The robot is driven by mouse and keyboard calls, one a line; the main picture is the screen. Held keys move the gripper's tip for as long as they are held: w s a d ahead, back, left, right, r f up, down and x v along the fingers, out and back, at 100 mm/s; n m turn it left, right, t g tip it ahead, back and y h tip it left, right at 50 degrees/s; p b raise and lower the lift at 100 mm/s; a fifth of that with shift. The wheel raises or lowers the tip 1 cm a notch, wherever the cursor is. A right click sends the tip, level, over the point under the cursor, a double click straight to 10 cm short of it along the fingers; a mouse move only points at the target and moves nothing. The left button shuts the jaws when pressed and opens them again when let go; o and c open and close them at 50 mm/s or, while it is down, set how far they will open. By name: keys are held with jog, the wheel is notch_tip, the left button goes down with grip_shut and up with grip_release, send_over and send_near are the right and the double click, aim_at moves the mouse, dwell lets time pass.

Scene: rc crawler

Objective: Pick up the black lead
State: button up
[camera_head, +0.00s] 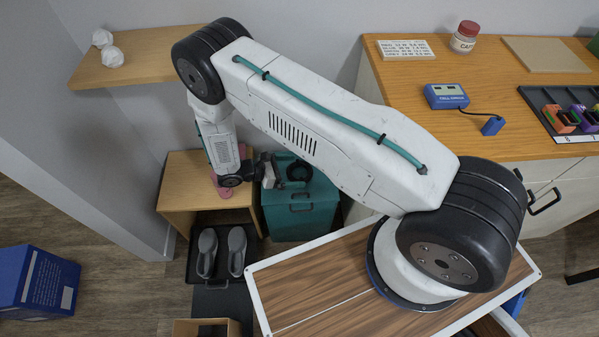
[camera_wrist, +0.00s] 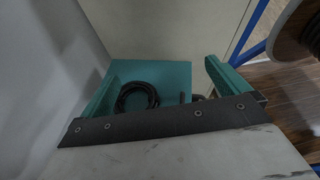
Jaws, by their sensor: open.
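The black lead is coiled in a loop (camera_head: 299,171) on the top of a teal box (camera_head: 300,217) in the head view. In the wrist view the black lead (camera_wrist: 120,104) lies on the teal top (camera_wrist: 172,72), between my fingers in the picture and closer to the left one. My gripper (camera_wrist: 162,66) is open with nothing between its fingers. In the head view my gripper (camera_head: 268,171) is just left of the coil, partly hidden by my wrist. I cannot tell its exact height above the lid.
A wooden side table (camera_head: 180,183) with a pink item (camera_head: 225,190) stands left of the box. Grey shoes (camera_head: 237,250) sit on a black tray below. A wooden counter (camera_head: 410,75) is at right. A wall stands close on the left in the wrist view.

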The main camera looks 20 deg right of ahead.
aim_at(306, 169)
jog(key=w+f+t, duration=0.1)
jog(key=f, duration=0.2)
jog(key=w+a+f+n+t, duration=0.1)
jog(key=w+f, duration=0.1)
jog(key=f, duration=0.1)
jog(key=w+f+n+t, duration=0.1)
jog(key=f+t, duration=0.1)
jog(key=f, duration=0.1)
jog(key=shift+w+a, duration=0.2)
jog(key=shift+a, duration=0.1)
jog(key=shift+w+d+f, duration=0.1)
jog(key=shift+d+f, duration=0.1)
jog(key=shift+d, duration=0.1)
jog(key=x, duration=0.6)
jog(key=shift+w+d, duration=0.1)
jog(key=shift+d, duration=0.3)
jog(key=c, duration=0.7)
